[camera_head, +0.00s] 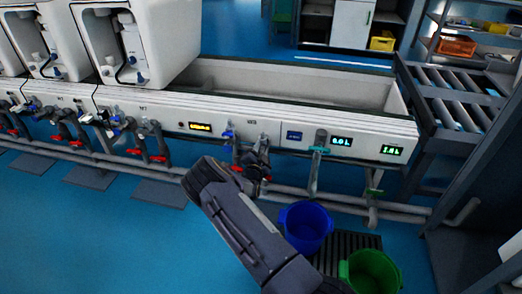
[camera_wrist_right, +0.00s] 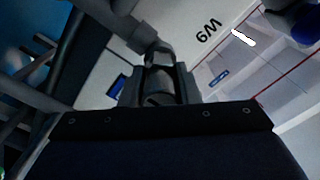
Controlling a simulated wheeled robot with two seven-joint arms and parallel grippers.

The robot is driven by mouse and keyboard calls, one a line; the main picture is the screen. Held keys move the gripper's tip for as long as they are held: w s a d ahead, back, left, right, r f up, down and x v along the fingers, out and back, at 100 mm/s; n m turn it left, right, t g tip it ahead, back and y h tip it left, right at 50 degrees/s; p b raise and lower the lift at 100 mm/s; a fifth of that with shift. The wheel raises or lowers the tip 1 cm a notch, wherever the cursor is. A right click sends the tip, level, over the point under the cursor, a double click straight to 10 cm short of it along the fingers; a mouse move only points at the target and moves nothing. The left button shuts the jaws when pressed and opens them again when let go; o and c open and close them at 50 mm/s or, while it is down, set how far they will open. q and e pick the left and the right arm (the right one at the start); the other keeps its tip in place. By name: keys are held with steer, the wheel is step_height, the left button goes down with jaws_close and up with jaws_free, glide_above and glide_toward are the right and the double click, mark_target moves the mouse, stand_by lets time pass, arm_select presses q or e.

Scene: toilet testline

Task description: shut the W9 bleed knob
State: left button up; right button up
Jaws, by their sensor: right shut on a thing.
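My right gripper (camera_head: 262,158) is at the front panel of the white trough, just below the W9 label (camera_head: 251,122). In the right wrist view the fingers (camera_wrist_right: 163,75) are shut at the panel, and the W9 label (camera_wrist_right: 208,31) shows upside down beyond them. They hold a small thing at the W9 station, which I take as the W9 bleed knob; the fingers hide most of it, so its turn position cannot be told. A blue valve handle (camera_head: 227,134) is just left of the gripper, with a red handle (camera_head: 237,169) below it. My left gripper is not in view.
A teal handle (camera_head: 319,149) on a grey pipe is right of the gripper. A blue bucket (camera_head: 306,228) and a green bucket (camera_head: 370,272) stand on the floor below. Other valves with red handles (camera_head: 158,158) line the panel leftward. A roller conveyor (camera_head: 450,92) is at right.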

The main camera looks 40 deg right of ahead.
steer(key=m+p, duration=0.2)
steer(key=m, duration=0.1)
steer(key=shift+r+m, duration=0.1)
steer(key=shift+m, duration=0.3)
steer(key=m+p, duration=0.1)
steer(key=m, duration=0.3)
steer(key=shift+m+p, duration=0.3)
steer(key=m+p, duration=0.1)
steer(key=m, duration=0.3)
steer(key=m+p, duration=0.1)
steer(key=m, duration=0.4)
steer(key=o, duration=1)
